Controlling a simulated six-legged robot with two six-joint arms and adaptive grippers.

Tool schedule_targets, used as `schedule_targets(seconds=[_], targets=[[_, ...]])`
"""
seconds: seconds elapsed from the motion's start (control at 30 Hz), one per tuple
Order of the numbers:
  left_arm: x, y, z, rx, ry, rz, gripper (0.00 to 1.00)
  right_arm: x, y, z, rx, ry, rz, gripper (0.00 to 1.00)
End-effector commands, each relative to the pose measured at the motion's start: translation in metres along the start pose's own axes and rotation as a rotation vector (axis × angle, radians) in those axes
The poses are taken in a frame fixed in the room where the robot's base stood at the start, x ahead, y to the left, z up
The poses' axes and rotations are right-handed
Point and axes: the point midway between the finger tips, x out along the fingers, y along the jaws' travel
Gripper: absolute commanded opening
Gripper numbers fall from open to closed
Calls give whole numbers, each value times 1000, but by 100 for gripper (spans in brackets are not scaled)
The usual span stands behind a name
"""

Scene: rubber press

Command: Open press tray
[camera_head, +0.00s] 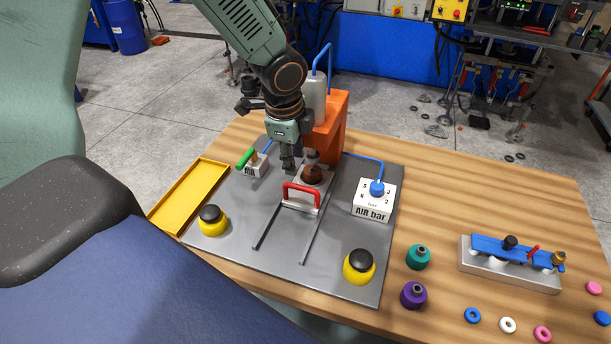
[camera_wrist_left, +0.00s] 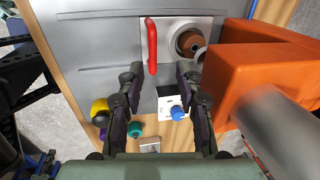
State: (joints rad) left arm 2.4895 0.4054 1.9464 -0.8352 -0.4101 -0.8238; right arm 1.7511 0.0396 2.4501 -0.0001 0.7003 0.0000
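The press tray (camera_head: 298,203) is a pale plate with a red handle (camera_head: 303,188) on its front. It sits at the back end of two dark rails, under the orange press (camera_head: 330,128). A brown round part (camera_head: 312,174) is on it. My left gripper (camera_head: 288,166) points down just behind and left of the handle. In the left wrist view the fingers (camera_wrist_left: 156,74) are spread, with the red handle (camera_wrist_left: 152,45) showing between and beyond their tips. Nothing is held, and contact with the handle cannot be told. My right gripper is not in view.
The rails run forward over clear grey plate (camera_head: 270,265). Yellow-black buttons (camera_head: 212,220) (camera_head: 359,266) flank the front. The air regulator box (camera_head: 374,201) stands right, a green-lever valve (camera_head: 252,162) left. A yellow tray (camera_head: 188,198) lies left; bottles (camera_head: 417,257) stand right.

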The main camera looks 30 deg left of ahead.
Motion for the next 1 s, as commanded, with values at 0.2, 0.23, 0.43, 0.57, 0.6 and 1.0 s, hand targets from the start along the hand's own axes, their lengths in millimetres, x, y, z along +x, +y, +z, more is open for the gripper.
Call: schedule_targets(seconds=[0.2,0.23,0.43,0.57,0.6,1.0], targets=[[6,6,4,41,-9,14,35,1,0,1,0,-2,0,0],[10,7,4,41,-9,16,35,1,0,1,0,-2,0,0],[41,6,2,44,-10,16,35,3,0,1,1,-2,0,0],[60,5,0,45,-9,15,35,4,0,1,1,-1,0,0],[65,5,0,45,-9,15,35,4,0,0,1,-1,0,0],[79,2,-2,45,-7,12,35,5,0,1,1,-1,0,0]])
